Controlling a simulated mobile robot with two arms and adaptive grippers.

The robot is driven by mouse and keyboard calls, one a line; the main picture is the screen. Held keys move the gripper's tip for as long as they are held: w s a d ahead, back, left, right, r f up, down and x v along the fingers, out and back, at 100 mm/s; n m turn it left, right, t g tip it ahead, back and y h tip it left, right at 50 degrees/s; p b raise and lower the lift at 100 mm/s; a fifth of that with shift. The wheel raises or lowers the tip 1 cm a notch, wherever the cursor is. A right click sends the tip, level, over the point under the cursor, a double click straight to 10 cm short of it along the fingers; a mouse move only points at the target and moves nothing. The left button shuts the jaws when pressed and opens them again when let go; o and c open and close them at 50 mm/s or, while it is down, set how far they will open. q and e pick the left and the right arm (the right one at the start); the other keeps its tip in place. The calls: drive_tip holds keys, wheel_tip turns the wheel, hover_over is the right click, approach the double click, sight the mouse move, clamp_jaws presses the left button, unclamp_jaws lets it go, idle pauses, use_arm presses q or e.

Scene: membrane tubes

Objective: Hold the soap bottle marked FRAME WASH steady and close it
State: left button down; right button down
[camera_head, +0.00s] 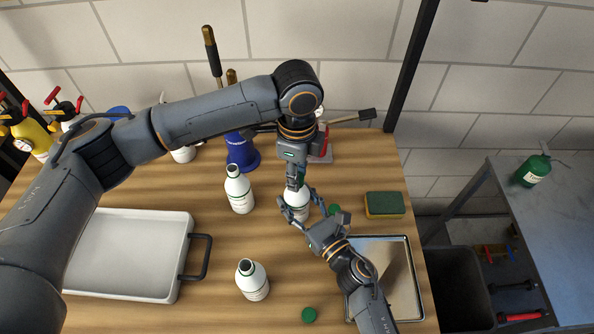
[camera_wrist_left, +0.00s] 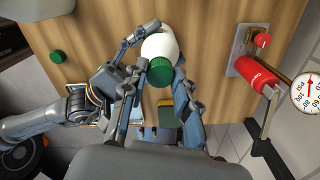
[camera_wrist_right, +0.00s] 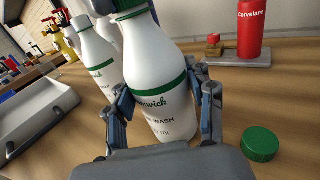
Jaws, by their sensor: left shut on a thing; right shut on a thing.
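The white soap bottle (camera_head: 298,199) stands upright on the wooden bench. My left gripper (camera_head: 296,182) points down from above, shut on this cap, with a finger on each side. The cap's top edge also shows in the right wrist view (camera_wrist_right: 130,4).
Two similar white bottles (camera_head: 240,192) (camera_head: 253,282) stand uncapped to the left. Loose green caps (camera_head: 309,315) (camera_wrist_right: 262,144) lie on the bench. A white tray (camera_head: 190,240), a metal tray (camera_head: 412,285), a sponge (camera_head: 384,205) and a red canister (camera_wrist_right: 252,28) stand around.

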use_arm(q)
drive_tip(key=m, duration=0.6)
drive_tip(key=shift+m, duration=0.3)
drive_tip(key=c, duration=0.9)
unclamp_jaws()
drive_tip(key=shift+c, duration=0.2)
use_arm(e)
drive_tip(key=shift+c, duration=2.1)
unclamp_jaws()
use_arm(q)
wheel_tip(320, 180, up, 12)
use_arm(e)
drive_tip(key=v, duration=1.2)
